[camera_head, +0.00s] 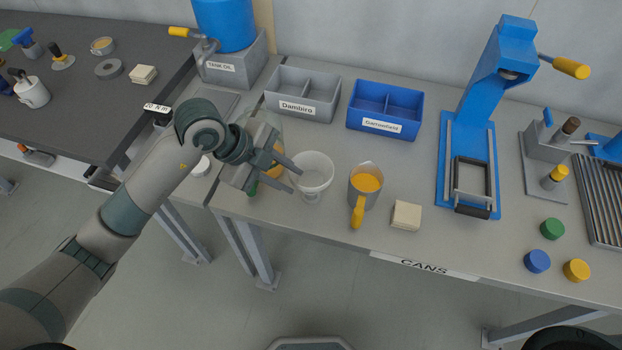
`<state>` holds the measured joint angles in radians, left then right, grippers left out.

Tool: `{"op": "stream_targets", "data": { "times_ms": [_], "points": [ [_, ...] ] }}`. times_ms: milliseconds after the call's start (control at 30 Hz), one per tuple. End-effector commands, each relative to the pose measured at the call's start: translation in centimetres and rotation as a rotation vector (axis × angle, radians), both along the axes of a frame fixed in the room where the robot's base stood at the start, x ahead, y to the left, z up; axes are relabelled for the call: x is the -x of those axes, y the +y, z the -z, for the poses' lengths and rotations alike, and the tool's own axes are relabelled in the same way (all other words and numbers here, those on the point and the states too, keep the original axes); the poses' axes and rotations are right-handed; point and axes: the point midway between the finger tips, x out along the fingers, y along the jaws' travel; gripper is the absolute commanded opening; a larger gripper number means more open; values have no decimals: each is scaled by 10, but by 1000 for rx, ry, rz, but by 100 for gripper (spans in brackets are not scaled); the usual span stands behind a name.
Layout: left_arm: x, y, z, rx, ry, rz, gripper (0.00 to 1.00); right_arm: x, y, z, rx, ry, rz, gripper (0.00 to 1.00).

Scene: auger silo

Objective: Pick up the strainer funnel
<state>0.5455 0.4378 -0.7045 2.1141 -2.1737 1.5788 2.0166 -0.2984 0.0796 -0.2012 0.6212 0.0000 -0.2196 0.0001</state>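The strainer funnel (316,172) is a pale, translucent cone with a narrow lower end, upright on the grey bench. My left gripper (295,181) is at its left side with two grey fingers spread apart and nothing clearly between them. The fingertips are close to the funnel's left wall; I cannot tell whether they touch it. Behind the gripper, a clear container and something orange are partly hidden. My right gripper is not in view.
Right of the funnel stand a measuring jug (365,186) with orange contents and a beige block (406,215). Behind are a grey bin (318,111) and a blue bin (372,128). A blue press (474,110) stands farther right. The bench's front edge (345,240) is close.

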Motion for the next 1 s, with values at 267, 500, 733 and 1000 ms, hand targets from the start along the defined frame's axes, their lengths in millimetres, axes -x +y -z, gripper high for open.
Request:
{"op": "stream_targets", "data": {
  "times_ms": [267, 500, 733, 1000],
  "points": [
    [0, -19, 24, 1, 3, 0, 26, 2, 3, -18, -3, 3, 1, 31],
    [-3, -28, 39, 0, 1, 1, 26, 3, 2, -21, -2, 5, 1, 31],
    [-3, -28, 39, 0, 0, 0, 26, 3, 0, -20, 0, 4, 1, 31],
    [-3, -27, 39, 0, 0, 0, 9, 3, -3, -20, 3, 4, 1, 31]
  ]
}}
